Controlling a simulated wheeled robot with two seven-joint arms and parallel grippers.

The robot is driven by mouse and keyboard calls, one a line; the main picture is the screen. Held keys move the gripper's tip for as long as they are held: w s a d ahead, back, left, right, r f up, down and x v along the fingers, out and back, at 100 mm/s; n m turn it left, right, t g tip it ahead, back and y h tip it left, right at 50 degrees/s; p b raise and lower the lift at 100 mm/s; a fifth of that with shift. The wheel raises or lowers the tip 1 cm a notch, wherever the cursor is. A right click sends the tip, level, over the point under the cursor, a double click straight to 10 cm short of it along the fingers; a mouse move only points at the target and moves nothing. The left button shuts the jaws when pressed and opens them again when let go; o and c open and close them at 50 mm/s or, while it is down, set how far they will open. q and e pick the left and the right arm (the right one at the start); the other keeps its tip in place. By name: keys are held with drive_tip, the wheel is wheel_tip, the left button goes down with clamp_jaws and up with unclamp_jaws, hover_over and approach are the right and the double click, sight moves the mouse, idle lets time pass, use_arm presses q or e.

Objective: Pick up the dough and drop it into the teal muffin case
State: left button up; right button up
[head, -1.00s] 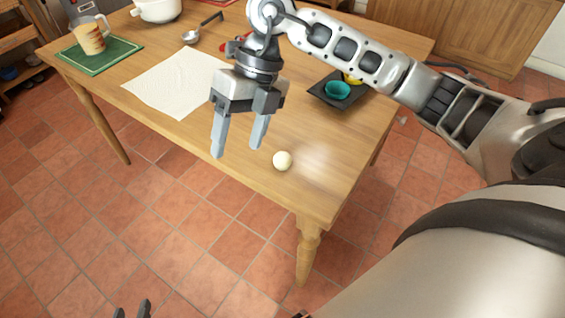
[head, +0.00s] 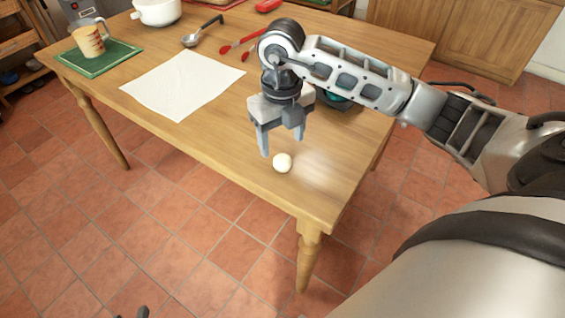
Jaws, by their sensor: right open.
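The dough (head: 282,162) is a small pale ball on the wooden table (head: 225,140), near its front right corner. My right gripper (head: 282,145) points down, just above and behind the dough, with its fingers apart and nothing between them. The teal muffin case (head: 335,97) is mostly hidden behind my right arm; only a bit of it shows, on a dark tray (head: 352,106). My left gripper (head: 136,312) shows only as a dark tip at the bottom edge, below the table; its jaws cannot be made out.
A white sheet (head: 180,84) lies on the table left of my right gripper. Farther back are a ladle (head: 192,40), red utensils (head: 240,43), a white pot (head: 157,11) and a jug (head: 88,40) on a green board (head: 98,62). The table's front strip is clear.

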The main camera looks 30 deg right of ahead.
sight(282, 157)
wheel_tip(282, 157, down, 5)
drive_tip(key=shift+r, duration=0.1)
drive_tip(key=c, duration=1.1)
drive_tip(key=shift+r, duration=0.6)
drive_tip(key=r, duration=0.2)
drive_tip(key=shift+s+d+r, duration=0.1)
drive_tip(key=shift+d+r, duration=0.15)
drive_tip(key=shift+r, duration=0.05)
drive_tip(key=shift+s+d+r+b, duration=0.55)
drive_tip(key=shift+s+d+r, duration=1.8)
drive_tip(key=shift+s, duration=0.15)
drive_tip(key=shift+s+d+r+b, duration=0.5)
drive_tip(key=shift+s+d+r, duration=1.85)
drive_tip(key=shift+s, duration=0.1)
